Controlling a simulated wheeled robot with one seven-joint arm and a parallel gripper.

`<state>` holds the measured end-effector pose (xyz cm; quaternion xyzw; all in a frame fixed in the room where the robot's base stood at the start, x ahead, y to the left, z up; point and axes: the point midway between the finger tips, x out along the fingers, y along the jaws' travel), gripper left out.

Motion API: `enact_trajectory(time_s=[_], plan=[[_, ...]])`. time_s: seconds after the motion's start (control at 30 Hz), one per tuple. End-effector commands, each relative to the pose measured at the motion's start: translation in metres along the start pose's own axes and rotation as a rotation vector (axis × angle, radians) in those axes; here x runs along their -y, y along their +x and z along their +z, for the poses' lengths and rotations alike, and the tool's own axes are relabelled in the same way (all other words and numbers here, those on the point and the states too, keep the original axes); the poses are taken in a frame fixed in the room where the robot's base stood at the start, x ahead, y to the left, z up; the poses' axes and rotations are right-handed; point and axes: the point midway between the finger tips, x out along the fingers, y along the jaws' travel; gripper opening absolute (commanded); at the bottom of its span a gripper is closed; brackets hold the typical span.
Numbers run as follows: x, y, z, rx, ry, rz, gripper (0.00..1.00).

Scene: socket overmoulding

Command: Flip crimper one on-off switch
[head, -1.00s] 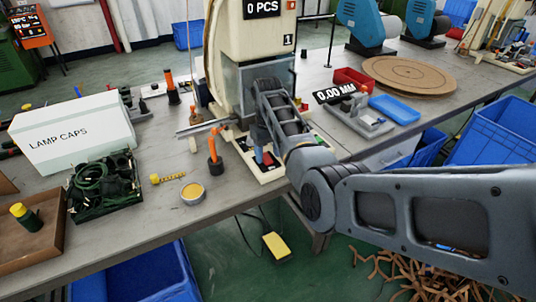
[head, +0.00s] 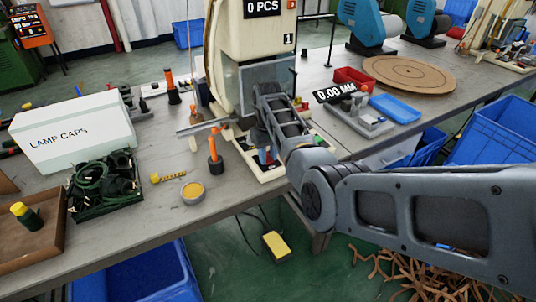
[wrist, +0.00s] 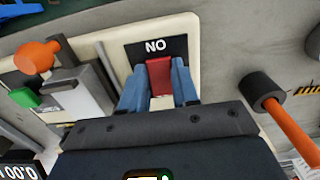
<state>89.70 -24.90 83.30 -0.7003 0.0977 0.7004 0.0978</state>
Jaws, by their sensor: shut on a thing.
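Crimper one (head: 232,45) is the cream machine marked 1, with a 0 PCS display, at the back of the bench. Its red on-off switch (wrist: 159,72) shows in the wrist view on the cream base, beside a black label (wrist: 150,47) whose letters look like an upside-down ON. My gripper (wrist: 158,92) has its two blue fingers on either side of the red switch and is shut on it. In the head view my gripper (head: 265,155) is low at the front of the crimper's base, and my arm hides most of the switch area.
An orange-handled tool (head: 214,158) stands just left of my gripper; its orange and black shape is close by in the wrist view (wrist: 285,115). A yellow tin (head: 193,191) and a LAMP CAPS box (head: 70,133) are further left. A measuring device (head: 362,117) stands to the right.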

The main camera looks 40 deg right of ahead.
Motion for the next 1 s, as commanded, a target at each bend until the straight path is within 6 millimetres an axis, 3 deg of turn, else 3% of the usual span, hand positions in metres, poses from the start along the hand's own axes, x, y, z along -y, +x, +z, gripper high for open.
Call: enact_trajectory(time_s=[1.0], plan=[[0.001,0.006,-0.013,0.356,-0.002,-0.001,0.00]])
